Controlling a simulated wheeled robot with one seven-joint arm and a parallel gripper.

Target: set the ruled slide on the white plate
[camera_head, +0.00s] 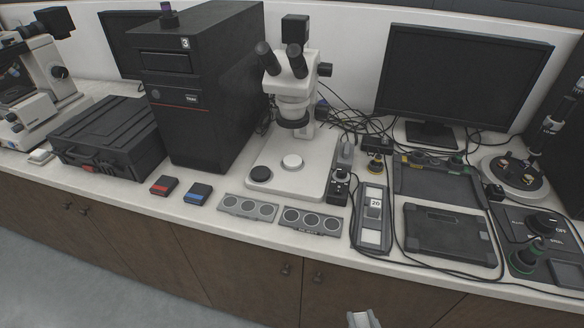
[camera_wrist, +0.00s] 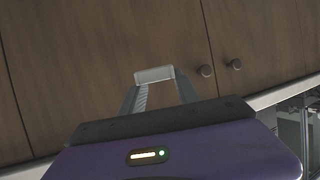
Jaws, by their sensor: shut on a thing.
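My gripper (camera_wrist: 158,82) is shut on a small pale, clear-looking slide (camera_wrist: 155,75), held across its fingertips in the wrist view. I cannot make out any ruling on it. In the head view only the tip of my gripper (camera_head: 363,319) shows at the bottom edge, in front of the bench and below its top. The white plate (camera_head: 292,161) is a small round disc on the pale base of the stereo microscope (camera_head: 294,85). It is bare, and far from my gripper. A black disc (camera_head: 260,174) lies to its left on the same base.
Two grey trays with round wells (camera_head: 248,208) (camera_head: 312,220) lie before the microscope. Red (camera_head: 164,186) and blue (camera_head: 198,194) boxes lie left, below a black computer tower (camera_head: 205,90). A grey device (camera_head: 372,220) and cables crowd the right. Cabinet doors (camera_wrist: 100,50) fill the wrist view.

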